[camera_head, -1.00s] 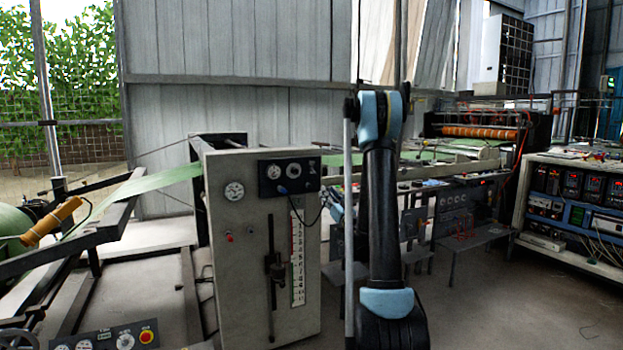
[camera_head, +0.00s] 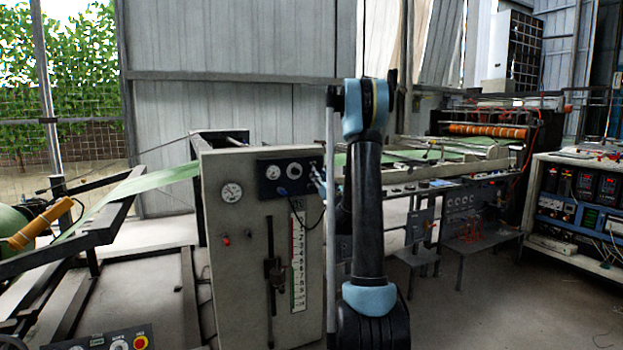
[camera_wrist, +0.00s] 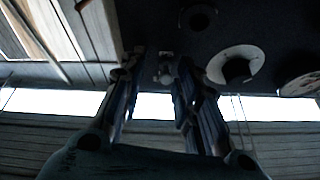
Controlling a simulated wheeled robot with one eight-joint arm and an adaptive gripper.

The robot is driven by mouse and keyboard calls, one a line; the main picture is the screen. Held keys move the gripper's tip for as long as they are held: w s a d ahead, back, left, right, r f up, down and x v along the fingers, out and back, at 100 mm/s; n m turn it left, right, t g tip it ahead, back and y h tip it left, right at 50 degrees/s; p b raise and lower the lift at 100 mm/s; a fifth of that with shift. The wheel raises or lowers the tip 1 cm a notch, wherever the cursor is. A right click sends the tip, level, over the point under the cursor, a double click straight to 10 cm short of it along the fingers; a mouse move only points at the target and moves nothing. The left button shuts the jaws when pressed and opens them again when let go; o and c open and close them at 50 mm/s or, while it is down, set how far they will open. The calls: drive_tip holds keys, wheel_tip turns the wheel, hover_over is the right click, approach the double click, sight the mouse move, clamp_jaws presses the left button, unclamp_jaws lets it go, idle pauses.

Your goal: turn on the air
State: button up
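A dark control panel (camera_head: 270,178) with two round gauges is on the upper front of a grey cabinet (camera_head: 240,262). My gripper (camera_head: 317,180) is at the panel's right end, partly hidden by my arm. In the wrist view, my gripper (camera_wrist: 160,70) is open, its two fingers apart and pointing at the dark panel (camera_wrist: 120,20). A small metallic fitting (camera_wrist: 165,72), perhaps the air valve, shows between the fingertips. I cannot tell whether the fingers touch it. A white gauge (camera_wrist: 222,62) is just right of the fingers in that view.
Another gauge (camera_head: 231,192) and a red button (camera_head: 226,240) are on the cabinet front. A dark cable hangs below the panel near a vertical scale (camera_head: 298,262). A roller frame stands left, and a machine bench (camera_head: 440,180) and instrument rack (camera_head: 575,205) stand right.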

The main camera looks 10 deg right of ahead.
drive_tip(key=shift+w+a+r, duration=0.1)
drive_tip(key=shift+w+a, duration=0.15)
